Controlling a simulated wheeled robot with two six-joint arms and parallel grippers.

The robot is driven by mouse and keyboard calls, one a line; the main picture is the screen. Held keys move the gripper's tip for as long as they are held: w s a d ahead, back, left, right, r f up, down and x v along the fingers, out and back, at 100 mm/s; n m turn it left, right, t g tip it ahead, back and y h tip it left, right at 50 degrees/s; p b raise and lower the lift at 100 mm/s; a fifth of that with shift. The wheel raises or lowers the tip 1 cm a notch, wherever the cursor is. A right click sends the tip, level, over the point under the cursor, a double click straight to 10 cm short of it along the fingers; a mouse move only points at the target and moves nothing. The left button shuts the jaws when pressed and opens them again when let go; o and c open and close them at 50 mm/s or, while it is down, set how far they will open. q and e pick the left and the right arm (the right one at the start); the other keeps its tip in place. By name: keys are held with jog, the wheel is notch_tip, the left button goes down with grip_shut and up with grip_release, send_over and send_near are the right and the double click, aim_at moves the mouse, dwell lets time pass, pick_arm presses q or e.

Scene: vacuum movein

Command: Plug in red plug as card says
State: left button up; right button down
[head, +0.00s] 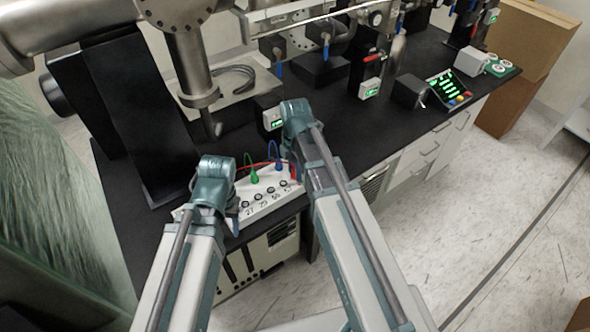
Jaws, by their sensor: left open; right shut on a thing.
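A white socket strip (262,206) with a row of dark numbered round sockets lies near the front edge of the black bench. A green plug (254,178) and a blue plug (279,165) with looped leads stand at its back side. The red plug (293,173) shows as a small red piece at the right end of the strip, with a red lead running left behind the other plugs. My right gripper (291,166) is shut on it, largely hidden by my arm. My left gripper (231,219) is open at the strip's left end, partly hidden by its wrist. I cannot make out a card.
A small meter with a green display (272,119) stands behind the strip. Metal vacuum piping (190,60) rises at the back left. Another meter (370,88), a dark box (409,92) and a keypad (450,88) stand farther right. The bench between is mostly clear.

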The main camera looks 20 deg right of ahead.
jog(key=c, duration=0.5)
grip_release()
pick_arm(q)
jog(key=shift+r, duration=0.1)
notch_tip(320, 180, up, 14)
jog(key=p, duration=1.4)
pick_arm(e)
notch_tip(320, 180, up, 14)
jog(key=shift+f, duration=0.1)
pick_arm(q)
jog(key=shift+f, duration=0.25)
pick_arm(e)
jog(key=shift+a, duration=0.1)
pick_arm(q)
notch_tip(320, 180, down, 7)
jog(key=b, duration=0.7)
pick_arm(e)
jog(key=s+a+f+m, duration=0.2)
jog(key=s+a+m, duration=0.1)
jog(key=m, duration=0.3)
jog(key=s+a+f+m, duration=0.2)
jog(key=s+a+m, duration=0.2)
jog(key=s+m, duration=0.1)
jog(key=s+a+f+m+h, duration=0.1)
jog(key=s+a+f+m, duration=0.2)
jog(key=s+m, duration=0.3)
jog(key=shift+s+a+m, duration=0.15)
jog(key=shift+m, duration=0.15)
